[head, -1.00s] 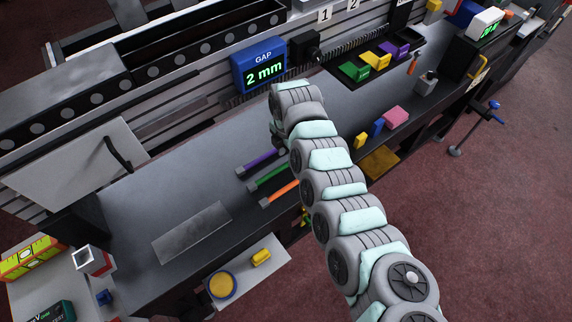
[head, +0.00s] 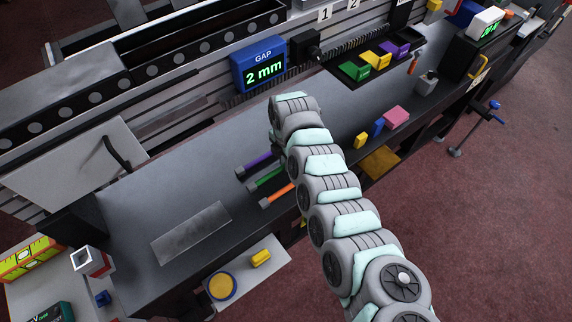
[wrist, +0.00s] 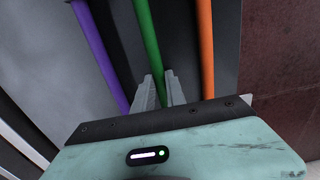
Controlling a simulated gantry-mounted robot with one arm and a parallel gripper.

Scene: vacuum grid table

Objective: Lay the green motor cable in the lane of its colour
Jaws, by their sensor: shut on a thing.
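The green motor cable (head: 265,179) lies on the grey bench between a purple cable (head: 257,162) and an orange cable (head: 277,194). All show grey left ends, and my arm covers their right parts. In the wrist view the green cable (wrist: 149,42) runs down between the fingers of my gripper (wrist: 161,88), with the purple cable (wrist: 99,55) to the left and the orange cable (wrist: 206,50) to the right. My gripper is shut on the green cable. The head view hides the gripper behind the arm. I cannot tell which surface is the green lane.
A dark tray (head: 341,67) at the back carries green, yellow and purple blocks. A blue gap display (head: 260,65) reads 2 mm. Small yellow, blue and pink blocks (head: 396,116) lie right of my arm. A flat grey plate (head: 190,233) lies front left.

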